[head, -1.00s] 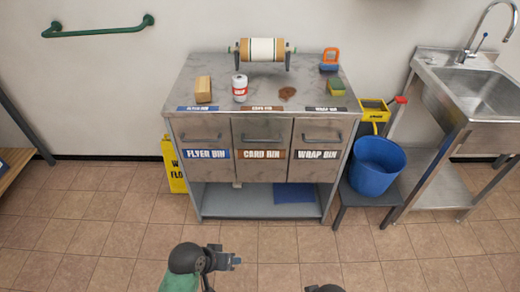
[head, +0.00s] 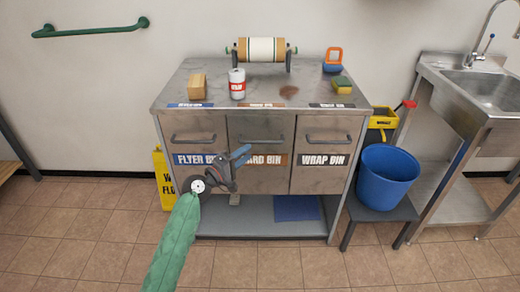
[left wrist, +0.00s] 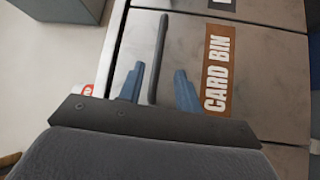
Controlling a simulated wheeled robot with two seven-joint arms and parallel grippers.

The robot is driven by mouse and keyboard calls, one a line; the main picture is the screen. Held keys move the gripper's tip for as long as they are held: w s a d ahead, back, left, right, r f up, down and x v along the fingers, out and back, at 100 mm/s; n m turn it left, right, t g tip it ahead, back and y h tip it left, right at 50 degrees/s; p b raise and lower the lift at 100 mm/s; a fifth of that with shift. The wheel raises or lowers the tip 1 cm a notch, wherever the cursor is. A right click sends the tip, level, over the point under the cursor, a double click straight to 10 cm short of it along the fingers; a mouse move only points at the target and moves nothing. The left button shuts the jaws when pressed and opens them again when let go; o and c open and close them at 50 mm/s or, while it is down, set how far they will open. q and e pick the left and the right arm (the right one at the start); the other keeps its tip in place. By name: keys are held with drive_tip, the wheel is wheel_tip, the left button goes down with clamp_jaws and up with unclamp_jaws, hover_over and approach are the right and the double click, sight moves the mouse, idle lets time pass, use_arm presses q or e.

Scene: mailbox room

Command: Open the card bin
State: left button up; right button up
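The card bin (head: 262,180) is the middle of three metal bin fronts in the cabinet, with a brown label and a dark bar handle (head: 261,138). It looks closed. My left gripper (head: 243,155) is in front of it, just below the handle, and covers part of the label. In the left wrist view, the two blue fingers (left wrist: 157,88) are apart, with the bar handle (left wrist: 159,60) showing between them, mostly ahead of their tips. I cannot tell whether they touch it. The label (left wrist: 217,72) lies right of the fingers. My right gripper is not in view.
The flyer bin (head: 190,133) and wrap bin (head: 323,175) flank it, both closed. A can (head: 237,84), wooden block (head: 197,87), sponge (head: 343,86) and roll stand on top. A blue bucket (head: 387,178) stands at right. Floor before the cabinet is clear.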

sight(260, 143)
use_arm(q)
drive_tip(key=shift+x, duration=3.95)
drive_tip(key=shift+a+r, duration=0.15)
drive_tip(key=shift+r, duration=0.05)
clamp_jaws()
